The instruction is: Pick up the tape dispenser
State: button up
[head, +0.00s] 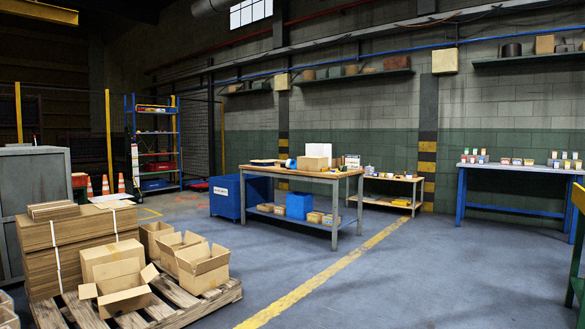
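I cannot make out a tape dispenser for certain from this distance. A small blue item (290,164) on the middle workbench (300,174) may be it, but it is too small to tell. It sits left of a cardboard box (312,163) on the benchtop. My gripper is not in view.
A pallet (213,299) with cardboard boxes and stacked flat cardboard (72,250) stands at the front left. A blue bin (226,198) is left of the workbench. A low table (393,181) and a blue-legged table (520,168) stand along the wall. Floor at centre right is clear.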

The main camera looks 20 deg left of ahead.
aim_at(290, 163)
jog(key=i+j+u, duration=0.35)
jog(key=i, duration=0.2)
jog(key=i+j+u, duration=0.2)
jog(key=i, duration=1.1)
jog(key=i+j+u, duration=0.2)
jog(key=i, duration=1.1)
jog(key=i+z, duration=0.35)
jog(key=i, duration=1.75)
jog(key=i+j+u, duration=0.15)
jog(key=i+u, duration=0.25)
jog(key=i, duration=0.2)
jog(key=i+u, duration=0.45)
jog(key=i, duration=0.15)
jog(key=i+l+u, duration=0.25)
jog(key=i+u, duration=0.15)
jog(key=i, duration=0.2)
jog(key=i+j+z, duration=0.2)
jog(key=i, duration=0.3)
jog(key=i+j+z, duration=0.25)
jog(key=i, duration=0.25)
